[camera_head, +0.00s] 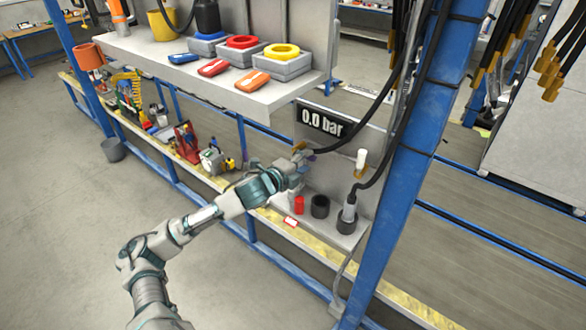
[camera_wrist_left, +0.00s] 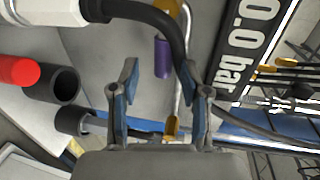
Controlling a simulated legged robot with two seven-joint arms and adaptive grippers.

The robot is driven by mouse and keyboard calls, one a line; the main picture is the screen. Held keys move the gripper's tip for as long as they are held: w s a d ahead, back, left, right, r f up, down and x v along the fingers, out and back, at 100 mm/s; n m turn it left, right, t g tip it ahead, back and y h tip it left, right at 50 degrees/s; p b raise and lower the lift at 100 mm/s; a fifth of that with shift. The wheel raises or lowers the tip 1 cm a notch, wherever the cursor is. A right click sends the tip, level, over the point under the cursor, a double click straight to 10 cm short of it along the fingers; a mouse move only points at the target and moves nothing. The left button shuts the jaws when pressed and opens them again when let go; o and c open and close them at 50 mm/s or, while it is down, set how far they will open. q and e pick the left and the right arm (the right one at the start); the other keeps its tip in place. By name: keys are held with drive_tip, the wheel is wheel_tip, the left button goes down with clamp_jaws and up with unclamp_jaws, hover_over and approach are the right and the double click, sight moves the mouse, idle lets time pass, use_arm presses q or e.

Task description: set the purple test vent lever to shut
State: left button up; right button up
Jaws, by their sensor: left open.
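The purple lever (camera_wrist_left: 162,57) shows in the left wrist view as a short purple handle beside a brass fitting. It lies just beyond my left gripper (camera_wrist_left: 158,77), whose two fingertips stand apart on either side of the space before it, with nothing between them. In the head view my left gripper (camera_head: 296,160) is at the panel below the "0.0 bar" display (camera_head: 322,122). Only a small part of the purple lever (camera_head: 308,153) shows there, next to the gripper. I cannot tell whether the fingers touch it. My right gripper is not in view.
A white-handled fitting (camera_head: 361,157) is right of the gripper. A black hose (camera_head: 385,85) runs close by. Below stand a red cylinder (camera_head: 299,205), a black cup (camera_head: 320,206) and a plugged connector (camera_head: 348,217). A blue post (camera_head: 400,190) bounds the right; a shelf (camera_head: 200,75) overhangs.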

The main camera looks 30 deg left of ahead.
use_arm(q)
drive_tip(key=v, duration=0.7)
drive_tip(key=shift+s, duration=0.35)
drive_tip(key=shift+a, duration=0.1)
